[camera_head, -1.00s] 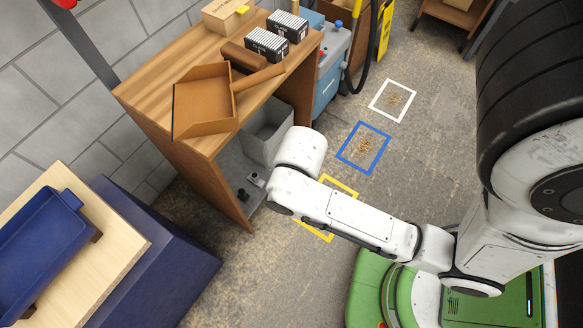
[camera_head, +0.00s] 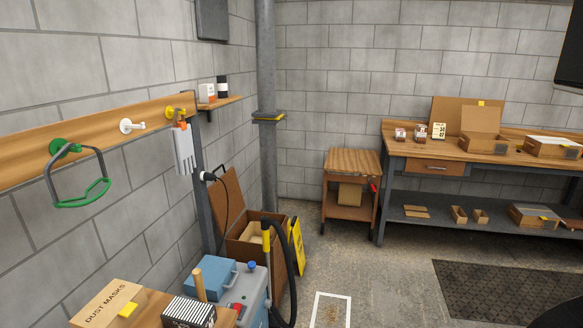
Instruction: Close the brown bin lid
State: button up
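A brown bin (camera_head: 278,270) stands on the floor by the left wall, behind the blue-grey machine. Its brown lid (camera_head: 226,208) is up, tilted back toward the wall, so the bin is open. A light tan object (camera_head: 252,232) shows inside. A black hose and a yellow sign partly cover the bin's front and right side. My gripper is not in view.
A blue-grey machine (camera_head: 258,290) with a black hose and a yellow sign (camera_head: 297,246) stand close before the bin. A small wooden cart (camera_head: 352,162) and a long workbench (camera_head: 400,140) are behind. Floor is clear around the white square (camera_head: 331,297).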

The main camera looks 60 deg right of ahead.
aim_at(217, 197)
jog(key=z, duration=1.15)
jog(key=i+l+u, duration=0.1)
jog(key=i, duration=0.25)
